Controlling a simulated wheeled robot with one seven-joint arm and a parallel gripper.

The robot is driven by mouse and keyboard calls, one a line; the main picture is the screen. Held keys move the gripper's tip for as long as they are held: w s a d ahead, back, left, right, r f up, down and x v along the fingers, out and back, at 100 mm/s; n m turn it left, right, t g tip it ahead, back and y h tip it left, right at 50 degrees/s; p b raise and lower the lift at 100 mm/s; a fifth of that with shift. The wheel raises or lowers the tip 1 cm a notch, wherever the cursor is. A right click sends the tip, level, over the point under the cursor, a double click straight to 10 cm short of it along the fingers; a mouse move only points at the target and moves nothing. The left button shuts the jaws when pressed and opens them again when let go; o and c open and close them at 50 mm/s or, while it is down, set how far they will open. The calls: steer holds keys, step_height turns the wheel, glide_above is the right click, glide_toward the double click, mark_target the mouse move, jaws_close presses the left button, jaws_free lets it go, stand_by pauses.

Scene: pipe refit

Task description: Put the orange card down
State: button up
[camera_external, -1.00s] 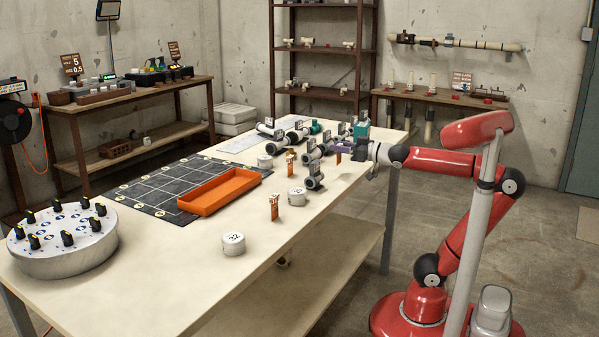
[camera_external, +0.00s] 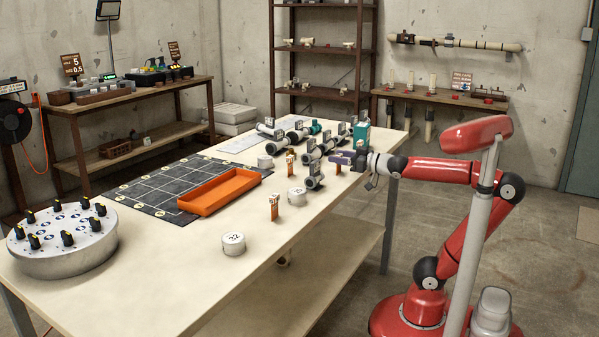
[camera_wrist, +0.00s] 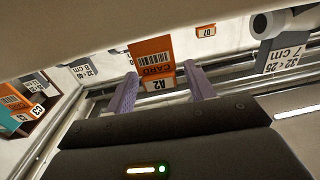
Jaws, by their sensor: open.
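The orange card (camera_wrist: 152,55), marked CARD A2 with a barcode, is between the two fingers in the wrist view. In the external view its orange edge (camera_external: 337,169) shows just below my gripper, at the right side of the table. My gripper (camera_external: 342,158) is low over the tabletop (camera_external: 330,207). In the wrist view the purple fingers of my gripper (camera_wrist: 162,78) are apart, one on each side of the card. The card's lower edge is hard to make out, so I cannot tell exactly how it rests.
Dark pipe pieces with size tags (camera_external: 315,182) stand close to the left of my gripper. A teal block (camera_external: 362,138) is just behind it. White round pieces (camera_external: 297,197) and an orange tray (camera_external: 219,191) are further left. The front right of the table is mostly clear.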

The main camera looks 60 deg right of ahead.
mark_target(341, 155)
steer(key=shift+s+f, duration=0.1)
steer(key=s, duration=0.6)
steer(key=shift+d+r, duration=0.1)
steer(key=shift+r, duration=0.25)
steer(key=shift+o, duration=0.5)
steer(key=shift+s+f+p, duration=0.1)
steer(key=shift+s+p, duration=0.2)
steer(key=shift+s, duration=0.5)
steer(key=shift+w+f+p, duration=0.1)
steer(key=shift+w+p, duration=0.75)
steer(key=shift+w+f, duration=0.25)
steer(key=shift+w, duration=0.3)
steer(key=shift+w+r, duration=0.1)
steer(key=shift+w, duration=3.55)
